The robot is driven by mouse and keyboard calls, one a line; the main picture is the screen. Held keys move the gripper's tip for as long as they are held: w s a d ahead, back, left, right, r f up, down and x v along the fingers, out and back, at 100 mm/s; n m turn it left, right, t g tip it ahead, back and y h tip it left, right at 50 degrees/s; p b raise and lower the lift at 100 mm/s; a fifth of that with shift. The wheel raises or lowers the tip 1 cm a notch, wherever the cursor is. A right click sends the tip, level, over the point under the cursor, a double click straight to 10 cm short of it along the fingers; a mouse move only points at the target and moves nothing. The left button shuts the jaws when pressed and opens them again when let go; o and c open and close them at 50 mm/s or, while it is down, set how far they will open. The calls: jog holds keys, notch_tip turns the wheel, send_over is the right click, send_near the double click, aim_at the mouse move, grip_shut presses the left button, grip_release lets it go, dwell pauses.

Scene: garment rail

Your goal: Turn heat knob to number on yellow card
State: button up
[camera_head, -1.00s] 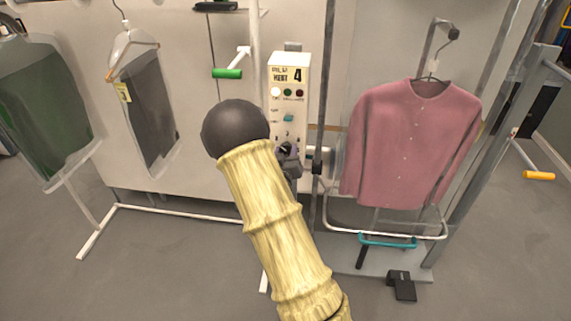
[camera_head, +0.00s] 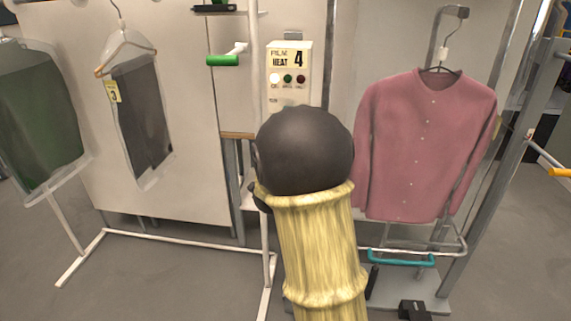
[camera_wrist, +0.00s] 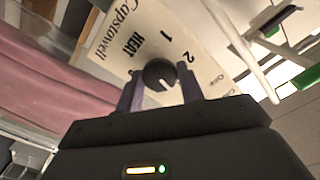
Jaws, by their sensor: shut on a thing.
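The control box (camera_head: 305,88) stands at centre in the head view. A pale yellow card (camera_head: 288,59) on its top front reads "HEAT 4". In the wrist view the dark round heat knob (camera_wrist: 159,73) sits on a pale panel (camera_wrist: 112,45) marked "HEAT", with the numbers 1 and 2 visible beside it. A small white mark shows on the knob's lower part. My gripper (camera_wrist: 160,78) has its two purple-grey fingers on either side of the knob, shut on it. In the head view my arm hides the gripper, the knob and the lower box.
A pink cardigan (camera_head: 425,145) hangs at right, above a teal bar (camera_head: 402,258). Bagged dark trousers (camera_head: 143,115) with a yellow tag reading 3 (camera_head: 113,91) hang at left, beside a bagged green garment (camera_head: 38,120). A green handle (camera_head: 223,60) is left of the box.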

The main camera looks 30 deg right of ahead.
jog(key=m+b, duration=0.5)
jog(key=b, duration=0.1)
jog(key=m+b, duration=0.5)
jog(key=b, duration=0.2)
jog(key=shift+f+m, duration=0.2)
jog(key=shift+m, duration=0.1)
jog(key=o, duration=1)
jog(key=shift+r, duration=0.1)
